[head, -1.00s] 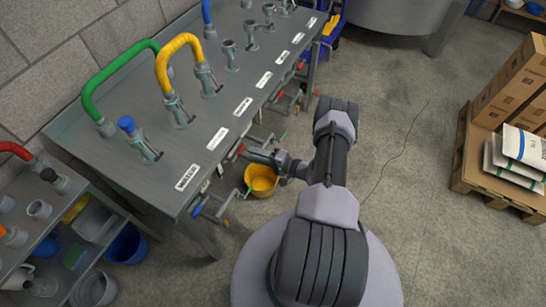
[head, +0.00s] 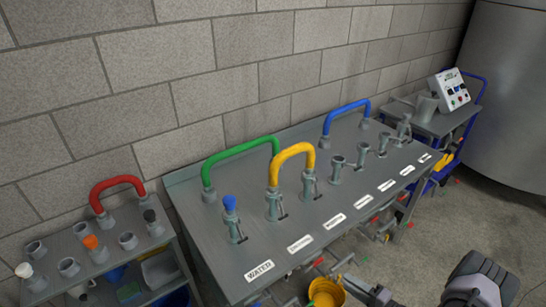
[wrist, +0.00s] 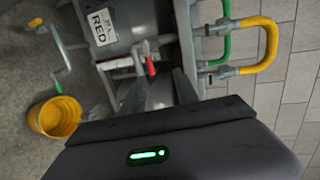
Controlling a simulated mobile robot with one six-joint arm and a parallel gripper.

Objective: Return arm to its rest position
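My gripper (head: 372,292) is at the bottom edge of the head view, partly cut off, low at the front of the steel manifold table (head: 240,262) and just right of a yellow bucket (head: 327,291). In the wrist view its dark housing (wrist: 180,150) with a green light fills the bottom. I see nothing clearly held. My arm's dark and grey elbow shows at the lower right of the head view.
Green (head: 238,150), yellow (head: 290,152) and blue (head: 345,110) pipe bends stand on the table. A shelf with a red bend (head: 118,183) is at left. A control box (head: 455,92) and a large tank (head: 520,100) are at the back right. Valve handles stick out under the table's front.

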